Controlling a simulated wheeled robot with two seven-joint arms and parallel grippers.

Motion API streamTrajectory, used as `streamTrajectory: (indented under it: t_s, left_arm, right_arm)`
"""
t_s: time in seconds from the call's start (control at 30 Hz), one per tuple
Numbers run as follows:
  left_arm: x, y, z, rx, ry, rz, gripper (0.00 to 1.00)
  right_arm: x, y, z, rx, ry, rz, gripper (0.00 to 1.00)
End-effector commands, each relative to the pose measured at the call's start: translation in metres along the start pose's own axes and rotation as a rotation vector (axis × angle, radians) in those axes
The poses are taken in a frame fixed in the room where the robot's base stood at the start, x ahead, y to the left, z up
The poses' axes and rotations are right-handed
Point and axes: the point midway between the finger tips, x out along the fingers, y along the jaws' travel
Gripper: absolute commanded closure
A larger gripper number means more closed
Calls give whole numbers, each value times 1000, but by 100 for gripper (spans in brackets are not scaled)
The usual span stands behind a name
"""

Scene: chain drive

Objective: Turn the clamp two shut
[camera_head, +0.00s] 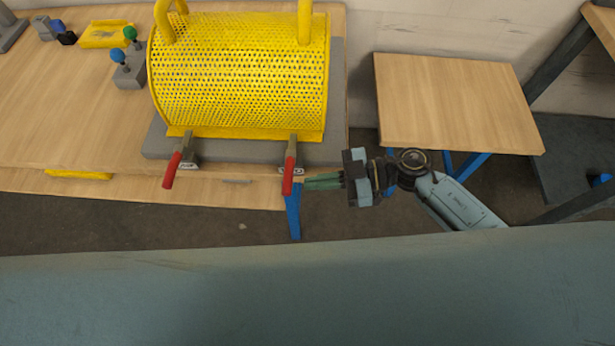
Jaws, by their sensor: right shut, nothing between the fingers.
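Two clamps with red handles are at the front edge of the grey base plate, below the yellow perforated guard (240,85). The left clamp (173,169) has its handle pointing toward the front edge of the table, slanting a little left. The right clamp (289,165) has its handle pointing almost straight to the front. I cannot tell from markings which one is clamp two. My right gripper (307,183) is shut and empty, its fingertips just right of the right clamp's handle end; I cannot tell whether they touch it. My left gripper is not in view.
The wooden workbench (60,130) carries the grey base plate (338,100). Blue and green knobbed parts (130,68) and a yellow tray (105,34) are at the back left. A smaller wooden table (455,100) stands at the right, with a floor gap between.

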Motion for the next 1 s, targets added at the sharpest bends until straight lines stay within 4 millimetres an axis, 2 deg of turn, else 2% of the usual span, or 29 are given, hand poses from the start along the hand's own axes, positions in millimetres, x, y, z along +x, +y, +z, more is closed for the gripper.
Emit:
streamTrajectory:
  t_s: [0.07, 0.3, 0.5, 0.67, 0.9, 1.0]
  left_arm:
    - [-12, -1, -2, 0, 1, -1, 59]
    - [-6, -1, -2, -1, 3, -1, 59]
    - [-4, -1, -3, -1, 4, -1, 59]
    - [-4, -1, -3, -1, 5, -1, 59]
    - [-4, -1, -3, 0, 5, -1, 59]
    - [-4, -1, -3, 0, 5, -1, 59]
  right_arm:
    - [-21, 0, -3, 1, -6, 3, 100]
    - [-76, -7, 1, -1, -4, 2, 100]
    - [-105, -10, 0, -1, -2, 2, 100]
    - [-114, -11, -1, -1, 0, 1, 100]
    - [-114, -10, -1, -1, 2, 6, 100]
    - [-112, -1, 7, 5, 25, 75, 100]
